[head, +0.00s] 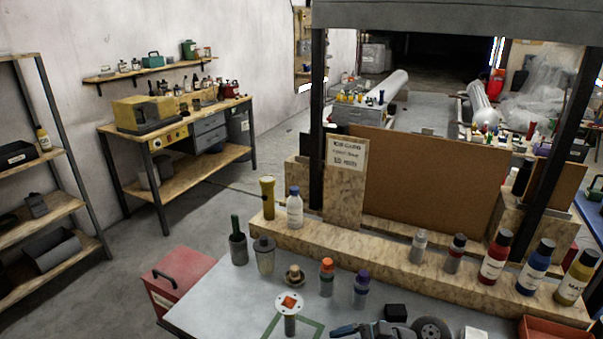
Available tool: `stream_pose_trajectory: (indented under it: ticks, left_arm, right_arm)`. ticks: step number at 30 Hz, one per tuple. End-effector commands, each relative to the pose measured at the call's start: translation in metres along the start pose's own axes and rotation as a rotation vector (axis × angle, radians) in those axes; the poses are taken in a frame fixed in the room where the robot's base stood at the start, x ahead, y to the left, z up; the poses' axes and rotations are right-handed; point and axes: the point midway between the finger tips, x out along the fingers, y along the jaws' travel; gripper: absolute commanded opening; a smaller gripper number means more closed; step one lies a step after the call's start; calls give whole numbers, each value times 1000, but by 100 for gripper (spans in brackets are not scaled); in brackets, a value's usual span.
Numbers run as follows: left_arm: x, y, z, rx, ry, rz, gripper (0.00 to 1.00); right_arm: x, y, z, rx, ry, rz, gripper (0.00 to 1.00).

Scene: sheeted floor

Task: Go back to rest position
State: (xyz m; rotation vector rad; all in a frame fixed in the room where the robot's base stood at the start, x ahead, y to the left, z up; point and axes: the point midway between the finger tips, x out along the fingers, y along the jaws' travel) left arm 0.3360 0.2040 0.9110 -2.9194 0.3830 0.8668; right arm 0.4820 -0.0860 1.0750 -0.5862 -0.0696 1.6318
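Neither of my grippers shows in the head view, and no part of my arms can be made out for certain. The grey worktable (215,292) is in front, at the bottom of the view. A blue and dark item (385,329) beside a round black wheel (432,329) is cut off by the bottom edge; I cannot tell what it is.
Several bottles and containers, including an orange-topped one (327,277) and a purple-topped one (361,287), stand on the table. A wooden ledge (390,254) with paint bottles runs behind. A red toolbox (180,278) is at left. Shelving (40,210) stands far left; the floor between is clear.

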Motion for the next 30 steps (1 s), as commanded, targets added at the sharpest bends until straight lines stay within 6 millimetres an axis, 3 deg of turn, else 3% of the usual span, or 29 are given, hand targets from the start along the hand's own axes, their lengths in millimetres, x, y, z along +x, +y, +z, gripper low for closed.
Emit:
stream_pose_trajectory:
  ticks: [2, 5, 8, 10, 14, 15, 18, 21, 24, 30]
  left_arm:
    - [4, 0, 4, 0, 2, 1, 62]
    - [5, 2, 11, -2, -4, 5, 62]
    - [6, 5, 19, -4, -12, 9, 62]
    - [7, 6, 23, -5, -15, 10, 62]
    - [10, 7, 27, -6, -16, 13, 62]
    - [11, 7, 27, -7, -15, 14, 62]
    - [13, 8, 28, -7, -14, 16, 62]
    - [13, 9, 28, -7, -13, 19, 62]
    - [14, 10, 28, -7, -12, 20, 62]
    - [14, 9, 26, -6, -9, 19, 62]
  right_arm:
    - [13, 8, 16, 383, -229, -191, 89]
    - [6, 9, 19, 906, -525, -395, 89]
    - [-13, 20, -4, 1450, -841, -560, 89]
    - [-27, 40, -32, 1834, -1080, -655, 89]
    - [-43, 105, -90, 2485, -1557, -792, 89]
    - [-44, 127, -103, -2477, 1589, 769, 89]
    - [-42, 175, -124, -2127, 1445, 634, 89]
    - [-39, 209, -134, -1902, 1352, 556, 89]
    - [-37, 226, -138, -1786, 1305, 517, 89]
    - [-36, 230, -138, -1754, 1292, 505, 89]
